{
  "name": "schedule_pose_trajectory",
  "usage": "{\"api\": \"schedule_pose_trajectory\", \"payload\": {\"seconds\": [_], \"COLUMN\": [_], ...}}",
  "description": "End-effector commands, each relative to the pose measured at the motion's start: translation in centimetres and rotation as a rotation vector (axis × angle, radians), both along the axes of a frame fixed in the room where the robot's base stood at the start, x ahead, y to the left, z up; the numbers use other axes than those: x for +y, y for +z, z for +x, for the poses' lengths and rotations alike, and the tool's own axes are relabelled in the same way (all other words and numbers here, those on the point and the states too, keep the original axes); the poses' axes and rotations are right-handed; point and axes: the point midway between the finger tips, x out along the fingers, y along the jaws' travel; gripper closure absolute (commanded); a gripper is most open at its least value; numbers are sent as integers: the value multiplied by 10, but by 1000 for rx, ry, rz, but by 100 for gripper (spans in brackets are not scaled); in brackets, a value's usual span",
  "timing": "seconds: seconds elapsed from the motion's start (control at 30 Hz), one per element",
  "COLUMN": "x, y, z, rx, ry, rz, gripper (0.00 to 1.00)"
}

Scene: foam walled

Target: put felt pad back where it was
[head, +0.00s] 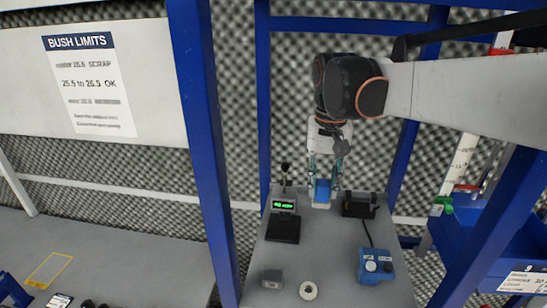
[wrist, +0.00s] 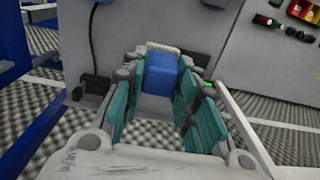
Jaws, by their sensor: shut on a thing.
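My gripper (head: 323,179) is over the back of the grey bench (head: 330,240), its teal fingers pointing down. It is shut on a blue block with a whitish edge, which I take to be the felt pad (head: 322,190). In the wrist view the felt pad (wrist: 160,78) sits between the teal finger pads of my gripper (wrist: 160,88), with its whitish strip on the far side. I cannot tell whether it touches the bench. A yellow outlined rectangle (head: 49,270) is marked on the left bench and looks empty.
A scale with a green display (head: 284,206) stands left of my gripper, and a black device (head: 360,206) stands right. A blue button box (head: 376,266), a grey block (head: 272,279) and a pale ring (head: 308,290) are nearer. Blue posts (head: 205,150) separate the benches.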

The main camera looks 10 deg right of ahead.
Motion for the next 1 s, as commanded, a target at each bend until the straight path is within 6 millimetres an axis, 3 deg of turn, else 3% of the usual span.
{"api": "schedule_pose_trajectory", "payload": {"seconds": [0.5,1.0], "x": [1,1], "y": [-122,-180], "z": [0,0], "rx": [-1,-1], "ry": [1,1], "rz": [2,2], "gripper": [91,91]}}
